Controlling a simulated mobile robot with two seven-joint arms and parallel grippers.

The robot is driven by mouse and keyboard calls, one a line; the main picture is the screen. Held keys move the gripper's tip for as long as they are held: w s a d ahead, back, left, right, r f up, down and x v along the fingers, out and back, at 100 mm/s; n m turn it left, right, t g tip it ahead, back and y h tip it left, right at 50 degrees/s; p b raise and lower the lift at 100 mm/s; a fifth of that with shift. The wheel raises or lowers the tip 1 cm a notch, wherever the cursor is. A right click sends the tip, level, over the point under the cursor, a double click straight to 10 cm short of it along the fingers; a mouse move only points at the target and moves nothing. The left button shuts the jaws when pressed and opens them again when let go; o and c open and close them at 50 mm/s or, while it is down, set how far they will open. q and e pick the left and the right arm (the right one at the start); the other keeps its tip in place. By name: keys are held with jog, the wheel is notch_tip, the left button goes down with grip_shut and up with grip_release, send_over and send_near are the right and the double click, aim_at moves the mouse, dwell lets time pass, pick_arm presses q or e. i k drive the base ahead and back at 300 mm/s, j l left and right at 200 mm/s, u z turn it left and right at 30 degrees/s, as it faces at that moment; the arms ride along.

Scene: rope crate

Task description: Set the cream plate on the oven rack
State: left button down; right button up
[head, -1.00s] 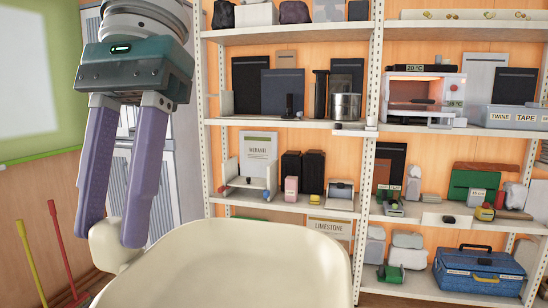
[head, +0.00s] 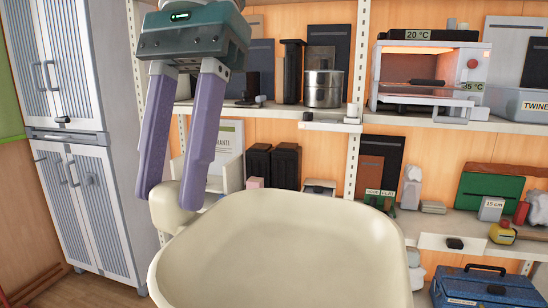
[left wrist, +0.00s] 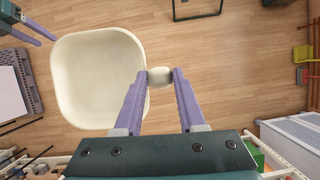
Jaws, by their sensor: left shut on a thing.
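The cream plate (head: 290,250), a deep square-cornered dish with a stub handle, fills the bottom middle of the head view. My left gripper (head: 168,200) is shut on its handle at the plate's left side. The left wrist view shows the handle (left wrist: 160,77) between the fingertips and the empty plate (left wrist: 98,80) to the left. The oven (head: 430,75) stands on the shelf at upper right, with its front open and a warm glow inside. A pale oven rack (head: 425,97) shows low in it. Part of my right gripper (left wrist: 38,28) shows at the left wrist view's upper left; its jaws are unclear.
A blue toolbox (head: 483,288) is low right. A grey cabinet (head: 75,150) stands left.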

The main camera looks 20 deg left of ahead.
aim_at(413, 83)
jog(key=i+l+z, duration=0.1)
jog(key=i+z, duration=0.2)
jog(key=i, duration=1.25)
